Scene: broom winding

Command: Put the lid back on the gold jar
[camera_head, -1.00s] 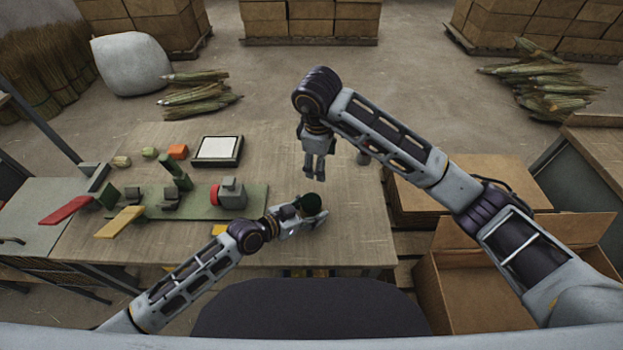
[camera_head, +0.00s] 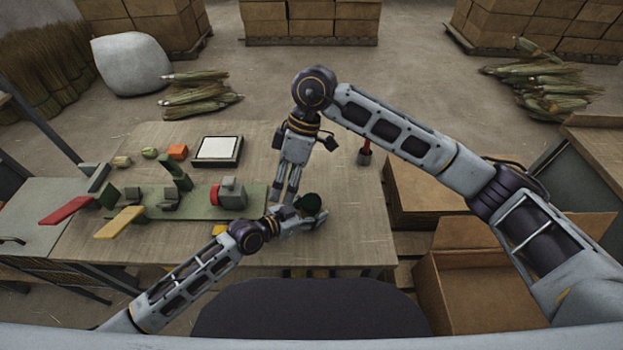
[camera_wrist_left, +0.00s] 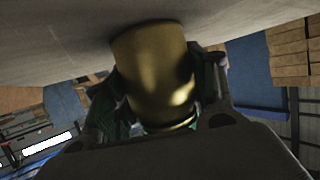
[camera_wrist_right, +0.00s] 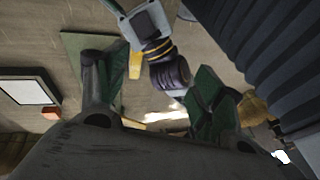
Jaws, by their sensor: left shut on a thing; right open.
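My left gripper (camera_head: 308,217) is shut on the gold jar (camera_wrist_left: 155,75), which fills the middle of the left wrist view between green finger pads. In the head view a dark green round shape (camera_head: 310,203) shows at this gripper; I cannot tell whether it is a pad or part of the jar. My right gripper (camera_head: 284,199) points down just left of it, with its fingers apart in the right wrist view (camera_wrist_right: 148,90) and no held thing visible. A gold-brown patch (camera_wrist_right: 250,108) shows beyond one finger, perhaps the jar. I cannot make out the lid.
A green board (camera_head: 252,198) with a grey and red fixture (camera_head: 230,192) lies left of the grippers. A white-topped tray (camera_head: 218,149) and an orange block (camera_head: 178,151) are behind it. A dark cup with a red item (camera_head: 365,157) stands at the table's right edge.

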